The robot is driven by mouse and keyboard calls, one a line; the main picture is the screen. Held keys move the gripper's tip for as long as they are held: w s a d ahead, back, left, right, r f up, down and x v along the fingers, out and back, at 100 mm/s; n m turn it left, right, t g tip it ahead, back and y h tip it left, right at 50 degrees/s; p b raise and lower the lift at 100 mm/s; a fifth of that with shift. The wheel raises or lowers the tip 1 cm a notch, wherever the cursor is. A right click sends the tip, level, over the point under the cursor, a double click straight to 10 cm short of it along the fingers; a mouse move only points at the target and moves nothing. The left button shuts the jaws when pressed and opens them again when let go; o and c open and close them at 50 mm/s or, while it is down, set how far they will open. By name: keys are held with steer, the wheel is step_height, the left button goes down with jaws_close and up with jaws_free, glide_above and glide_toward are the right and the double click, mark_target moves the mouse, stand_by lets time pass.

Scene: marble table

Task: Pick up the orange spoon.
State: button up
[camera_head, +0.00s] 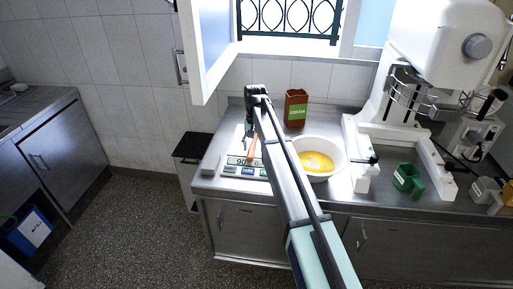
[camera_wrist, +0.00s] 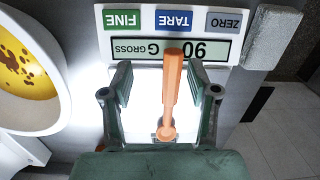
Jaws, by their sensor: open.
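The orange spoon (camera_wrist: 170,85) lies on the scale (camera_wrist: 245,20), its handle reaching over the display in the wrist view. In the head view the spoon (camera_head: 253,148) shows as a thin orange strip beside my arm. My gripper (camera_wrist: 166,85) is open, with one finger on each side of the spoon and a gap to it on both sides. I cannot tell how far above the scale the fingertips are. The gripper is also at the upper end of my arm in the head view (camera_head: 250,125), partly hidden.
A white bowl (camera_head: 333,148) with yellow contents stands right of the scale. A brown box (camera_head: 296,108) stands behind it. A large white mixer (camera_head: 425,50) and a green cup (camera_head: 407,178) are at the right. A grey block (camera_wrist: 271,37) sits beside the scale.

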step_height(320, 180, up, 10)
steer(key=b, duration=0.1)
glide_above(252, 146)
steer(key=shift+m+t, duration=0.4)
steer(key=f+p, duration=0.1)
steer(key=f, duration=0.5)
steer(key=f+p, duration=0.2)
steer(key=f, duration=0.3)
steer(key=shift+w+d+f, duration=0.1)
steer(key=shift+d+f, duration=0.1)
steer(key=shift+f, duration=0.15)
steer(key=shift+a+f+p, duration=0.15)
steer(key=shift+f+p, duration=0.95)
steer(key=shift+f, duration=1.6)
jaws_close()
